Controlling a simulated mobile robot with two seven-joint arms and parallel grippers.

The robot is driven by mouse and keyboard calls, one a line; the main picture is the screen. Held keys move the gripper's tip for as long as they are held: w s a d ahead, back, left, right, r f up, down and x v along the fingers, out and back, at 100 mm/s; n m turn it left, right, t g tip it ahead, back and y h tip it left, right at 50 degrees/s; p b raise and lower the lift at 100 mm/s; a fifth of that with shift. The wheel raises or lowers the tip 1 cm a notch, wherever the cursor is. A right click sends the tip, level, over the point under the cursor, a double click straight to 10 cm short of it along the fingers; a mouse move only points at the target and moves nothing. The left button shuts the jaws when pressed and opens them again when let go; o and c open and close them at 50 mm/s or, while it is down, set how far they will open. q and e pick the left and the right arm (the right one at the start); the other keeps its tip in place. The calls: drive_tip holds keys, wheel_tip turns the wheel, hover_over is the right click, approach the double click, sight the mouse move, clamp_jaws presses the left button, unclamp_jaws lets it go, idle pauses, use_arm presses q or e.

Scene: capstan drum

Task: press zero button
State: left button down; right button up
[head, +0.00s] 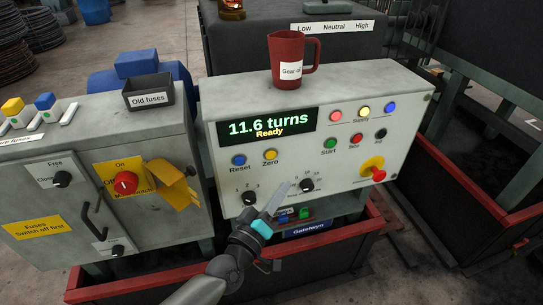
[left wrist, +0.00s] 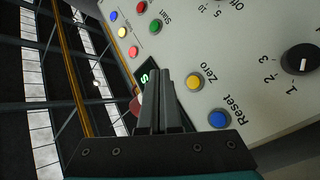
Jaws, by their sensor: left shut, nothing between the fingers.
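The yellow Zero button (head: 270,155) is on the front of the grey control panel (head: 345,125), just right of the blue Reset button (head: 239,160). The display (head: 266,123) above reads "11.6 turns" and "Ready". My left gripper (head: 284,188) is shut and empty, in front of the panel, below and slightly right of the Zero button in the head view. In the left wrist view the closed fingers (left wrist: 165,78) lie just left of the Zero button (left wrist: 194,82), apart from it in the picture. Contact with the panel cannot be told. My right gripper is not in view.
Two black selector knobs (head: 249,197) (head: 307,185) sit low on the panel, close to my fingers. Start, other buttons and a red emergency stop (head: 378,174) are at the right. A red jug (head: 291,58) stands on top. A grey fuse cabinet (head: 90,190) stands left.

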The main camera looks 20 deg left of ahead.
sight(271, 155)
use_arm(q)
drive_tip(key=w+a+b, duration=0.1)
drive_tip(key=w, duration=0.1)
drive_tip(key=w+a+b, duration=0.1)
drive_tip(key=w+a, duration=0.1)
drive_tip(key=w+a+b, duration=0.1)
drive_tip(key=w, duration=0.2)
drive_tip(key=shift+a, duration=0.35)
drive_tip(key=shift+s, duration=0.1)
idle(1.3)
idle(0.4)
drive_tip(key=shift+w+a+b, duration=0.2)
drive_tip(key=shift+w+b, duration=0.15)
drive_tip(key=shift+w, duration=0.05)
